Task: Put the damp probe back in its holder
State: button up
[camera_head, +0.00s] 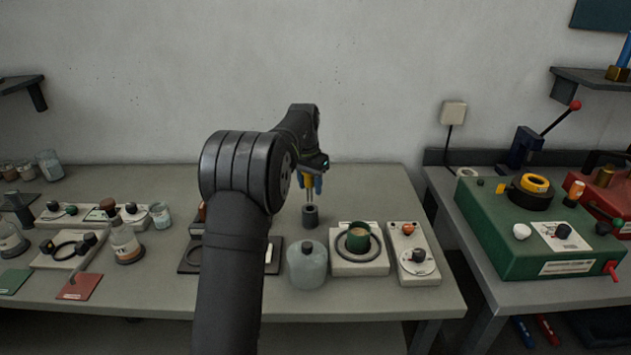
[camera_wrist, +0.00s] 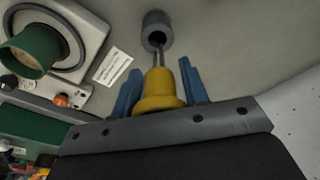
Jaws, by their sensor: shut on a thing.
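The damp probe (camera_wrist: 162,88) has a yellow handle and two thin metal prongs. My gripper (camera_wrist: 162,88) has blue fingers and is shut on the yellow handle. The holder is a small dark grey cylinder (camera_wrist: 157,28) with a hole in its top, standing on the table. In the wrist view the prong tips reach to the holder's hole; I cannot tell how far they are inside. In the head view my gripper (camera_head: 313,185) is above the holder (camera_head: 310,215), with the probe upright, prongs down, between them.
A cloudy glass jar (camera_head: 307,266) stands in front of the holder. Beside it are a white unit with a green cup (camera_head: 358,238) and a white box with an orange knob (camera_head: 412,254). Bare table lies right of the holder. A green machine (camera_head: 540,225) stands on the right bench.

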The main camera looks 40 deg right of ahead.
aim_at(310, 202)
jog(key=shift+f, duration=3.9)
jog(key=o, duration=1.1)
jog(key=r, duration=0.5)
jog(key=a+r, duration=0.1)
jog(key=r, duration=0.5)
jog(key=a+r, duration=0.1)
jog(key=r, duration=0.5)
jog(key=shift+s+r, duration=0.15)
jog(key=shift+s, duration=0.1)
jog(key=f, duration=0.5)
jog(key=d+f, duration=0.1)
jog(key=f, duration=0.5)
jog(key=d+f, duration=0.1)
jog(key=f, duration=0.5)
jog(key=shift+w+f, duration=0.1)
jog(key=shift+w, duration=0.1)
jog(key=shift+r, duration=0.55)
